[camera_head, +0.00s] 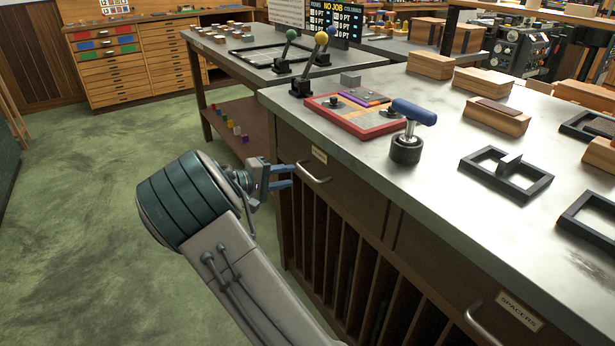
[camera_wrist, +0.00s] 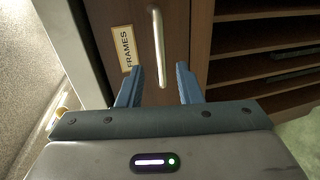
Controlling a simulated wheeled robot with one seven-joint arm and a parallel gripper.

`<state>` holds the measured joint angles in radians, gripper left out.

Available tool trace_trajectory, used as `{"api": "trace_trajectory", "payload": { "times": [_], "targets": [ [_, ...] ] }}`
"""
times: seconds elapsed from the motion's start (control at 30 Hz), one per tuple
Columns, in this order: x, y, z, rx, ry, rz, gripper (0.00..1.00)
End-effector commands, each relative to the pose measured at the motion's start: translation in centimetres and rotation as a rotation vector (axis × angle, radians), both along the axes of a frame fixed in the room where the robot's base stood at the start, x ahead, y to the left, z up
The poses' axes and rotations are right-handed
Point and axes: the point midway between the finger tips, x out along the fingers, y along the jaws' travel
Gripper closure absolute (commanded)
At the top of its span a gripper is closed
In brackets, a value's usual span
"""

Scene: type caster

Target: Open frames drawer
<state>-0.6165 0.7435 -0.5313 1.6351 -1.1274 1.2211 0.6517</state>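The frames drawer (camera_head: 345,188) is a brown wooden front under the grey bench top, at the bench's near left corner, and looks closed. Its bar handle (camera_head: 314,174) is metal, with a small label above it. In the wrist view the label (camera_wrist: 126,48) reads FRAMES, and the silver handle (camera_wrist: 158,45) runs up and down the picture. My gripper (camera_head: 291,176) is just left of the handle with its blue fingers pointing at the drawer front. In the wrist view my gripper (camera_wrist: 160,88) is open, and the handle lies between the spread fingers, not clasped.
Below the drawer is a rack of upright slots (camera_head: 335,255). A second drawer labelled SPACERS (camera_head: 518,311) is at the lower right. The bench top holds a red-edged tray (camera_head: 368,127) and a blue-handled tool (camera_head: 407,145). Green floor (camera_head: 90,200) is clear at left.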

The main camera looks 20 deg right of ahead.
Motion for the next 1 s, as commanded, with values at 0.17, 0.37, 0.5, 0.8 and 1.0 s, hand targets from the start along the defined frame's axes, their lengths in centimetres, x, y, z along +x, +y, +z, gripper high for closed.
{"api": "trace_trajectory", "payload": {
  "times": [0.17,0.37,0.5,0.8,1.0],
  "targets": [
    [0.7,-3.7,-1.0,0.000,0.001,-0.003,0.68],
    [1.2,-6.4,-1.5,0.001,0.000,-0.001,0.68],
    [1.4,-7.2,-1.6,0.001,0.000,0.001,0.68],
    [1.4,-7.3,-1.6,0.001,0.001,0.001,0.68],
    [1.4,-7.3,-1.6,0.001,0.001,0.000,1.00]
  ]
}}
